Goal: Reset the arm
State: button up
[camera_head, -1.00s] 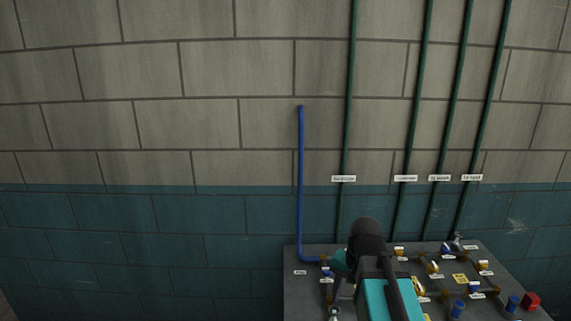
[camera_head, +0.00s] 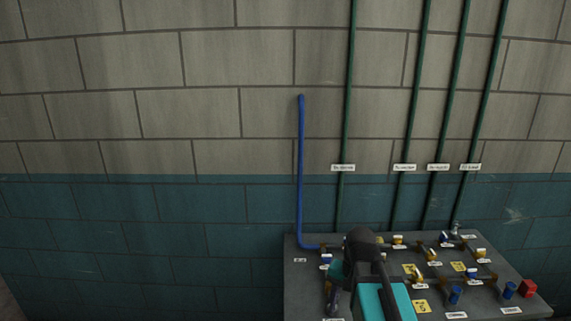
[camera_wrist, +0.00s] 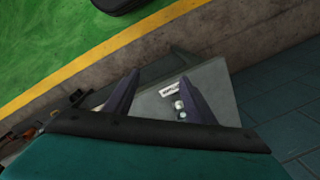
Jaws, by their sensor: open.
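The grey panel (camera_head: 304,284) stands against the wall and carries several valves, pipes and labels. In the wrist view a corner of the panel (camera_wrist: 218,85) shows, with a white label (camera_wrist: 170,89) and small pale fittings beside the right finger.
A blue pipe (camera_head: 301,170) and several green pipes (camera_head: 347,110) run up the brick wall. A red block (camera_head: 528,288) and blue cylinders (camera_head: 455,294) sit on the panel's right side. In the wrist view a green floor (camera_wrist: 50,45) has a yellow line (camera_wrist: 100,50).

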jog(key=s+f+n+g+b, duration=0.1)
jog(key=s+f+n+b, duration=0.1)
jog(key=s+f, duration=0.7)
jog(key=s+f+n+g+b, duration=0.2)
jog(key=s+f+b, duration=0.3)
jog(key=f, duration=1.9)
jog(key=s+f+n+g+b, duration=0.2)
jog(key=s+f+n+b, duration=0.1)
jog(key=s+f, duration=1.2)
jog(key=shift+f+h+b, duration=0.3)
jog(key=shift+f+b, duration=0.25)
jog(key=shift+f, duration=0.65)
